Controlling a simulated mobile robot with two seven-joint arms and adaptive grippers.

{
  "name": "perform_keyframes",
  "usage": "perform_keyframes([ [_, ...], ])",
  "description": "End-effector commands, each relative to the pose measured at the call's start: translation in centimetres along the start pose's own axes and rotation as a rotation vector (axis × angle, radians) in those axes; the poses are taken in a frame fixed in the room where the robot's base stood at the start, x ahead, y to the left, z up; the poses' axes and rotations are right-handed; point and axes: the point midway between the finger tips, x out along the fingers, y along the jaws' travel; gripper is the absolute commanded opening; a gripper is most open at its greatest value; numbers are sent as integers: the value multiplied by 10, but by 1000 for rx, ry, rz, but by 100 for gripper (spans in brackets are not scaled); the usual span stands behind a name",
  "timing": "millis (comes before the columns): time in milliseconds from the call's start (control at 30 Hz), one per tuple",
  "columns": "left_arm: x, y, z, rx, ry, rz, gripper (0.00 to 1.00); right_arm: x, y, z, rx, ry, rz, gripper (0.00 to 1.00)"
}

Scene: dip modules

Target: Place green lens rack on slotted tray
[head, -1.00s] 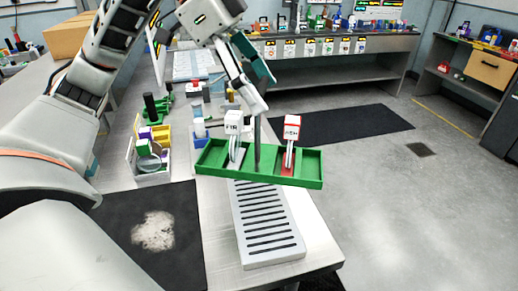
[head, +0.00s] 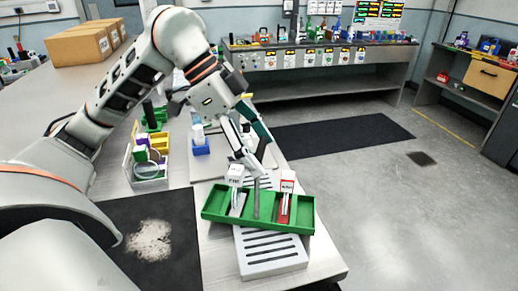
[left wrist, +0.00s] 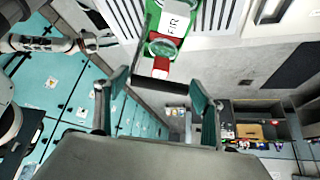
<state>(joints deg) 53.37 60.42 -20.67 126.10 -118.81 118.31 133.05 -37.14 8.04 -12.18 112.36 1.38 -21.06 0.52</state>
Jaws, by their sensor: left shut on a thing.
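The green lens rack (head: 275,226) is a long tray with a central upright post (head: 256,203), a white labelled lens piece (head: 236,190) in its left part and a red and white one (head: 285,200) right of the post. My left gripper (head: 257,168) is shut on the top of that post, above the rack. The grey-white slotted tray (head: 272,262) lies under the rack, which hides its middle; I cannot tell whether they touch. In the left wrist view, the rack (left wrist: 150,42) shows beyond my gripper fingers (left wrist: 162,105). My right gripper is not in view.
A bin of small parts (head: 150,160) and a blue holder (head: 200,147) stand left of and behind the rack. A black mat (head: 120,215) lies on the bench at left. The bench's right edge runs close to the slotted tray; open floor (head: 380,220) lies beyond.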

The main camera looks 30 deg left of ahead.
Motion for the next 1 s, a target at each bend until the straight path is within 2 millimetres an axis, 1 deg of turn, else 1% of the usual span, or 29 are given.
perform_keyframes([
  [267,0,0,0,1,1,-2,20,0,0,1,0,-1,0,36],
  [300,0,0,0,0,-1,-1,78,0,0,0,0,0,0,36],
  [333,0,0,0,0,0,-1,85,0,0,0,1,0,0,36],
  [667,0,0,0,1,0,-1,85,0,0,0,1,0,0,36],
  [767,-5,-1,0,0,0,-3,85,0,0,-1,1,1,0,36],
  [867,-18,-1,0,0,0,-5,85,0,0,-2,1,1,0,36],
  [1000,-46,-1,-1,-1,1,-8,85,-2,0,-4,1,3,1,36],
])
